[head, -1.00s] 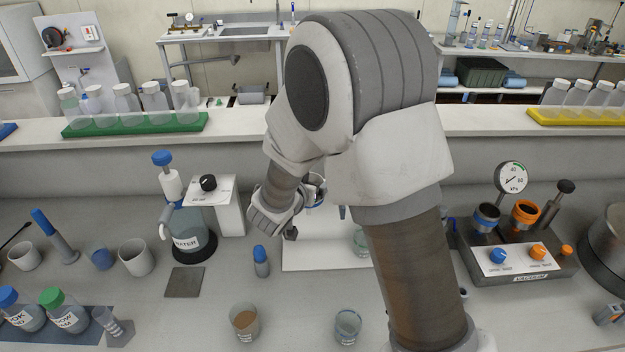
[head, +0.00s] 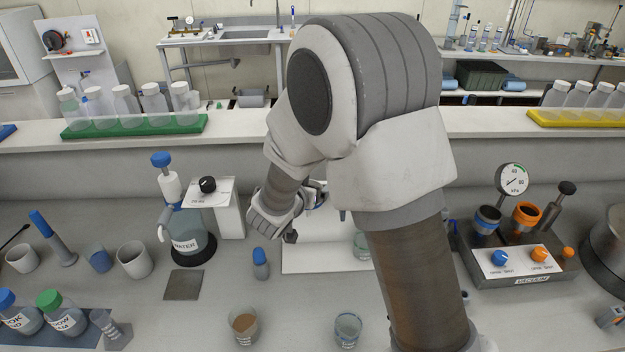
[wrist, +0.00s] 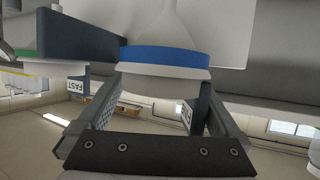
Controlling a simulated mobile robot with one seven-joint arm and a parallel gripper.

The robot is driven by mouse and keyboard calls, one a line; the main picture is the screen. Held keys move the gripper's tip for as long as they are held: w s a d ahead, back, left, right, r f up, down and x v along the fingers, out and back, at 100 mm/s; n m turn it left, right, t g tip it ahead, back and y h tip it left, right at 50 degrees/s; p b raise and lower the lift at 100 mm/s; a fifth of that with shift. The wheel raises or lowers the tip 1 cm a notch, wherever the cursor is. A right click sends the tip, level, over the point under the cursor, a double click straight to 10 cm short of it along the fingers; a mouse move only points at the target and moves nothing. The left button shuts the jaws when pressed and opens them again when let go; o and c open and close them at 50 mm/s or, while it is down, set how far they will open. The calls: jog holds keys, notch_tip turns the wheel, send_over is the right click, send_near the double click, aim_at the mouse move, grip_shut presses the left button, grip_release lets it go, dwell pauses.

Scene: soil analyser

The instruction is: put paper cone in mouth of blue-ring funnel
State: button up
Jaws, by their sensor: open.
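The blue-ring funnel (wrist: 165,57) fills the upper middle of the wrist view, its white body narrowing toward the top of the picture. A pale shape (wrist: 155,88), which looks like the paper cone, shows at its mouth between my fingers. How deep the cone sits, I cannot tell. My gripper (wrist: 160,100) is open, with one finger on each side of the pale shape. In the head view my gripper (head: 316,190) is mostly hidden by my arm, and the funnel and cone cannot be made out there.
A green-ring funnel (wrist: 45,62) stands close beside, at the left of the wrist view. In the head view, a white board (head: 318,258) lies below my gripper. A water bottle (head: 188,238) stands left, a vacuum unit (head: 515,262) right, and two beakers (head: 244,325) (head: 347,330) in front.

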jog(key=shift+r+p, duration=0.65)
jog(key=shift+p, duration=0.3)
jog(key=b+v, duration=0.3)
jog(key=v, duration=0.9)
jog(key=s+d+r+g+h, duration=0.1)
jog(key=s+d+r+g, duration=0.15)
jog(key=s+d, duration=0.4)
jog(key=s+d+r+g+h, duration=0.2)
jog(key=s+d+g, duration=0.15)
jog(key=d, duration=0.65)
jog(key=s+a+r+n+y, duration=0.1)
jog(key=s+r+n+y, duration=0.2)
jog(key=s+y, duration=0.5)
jog(key=s+n, duration=0.1)
jog(key=s, duration=0.2)
jog(key=shift+r+g, duration=0.4)
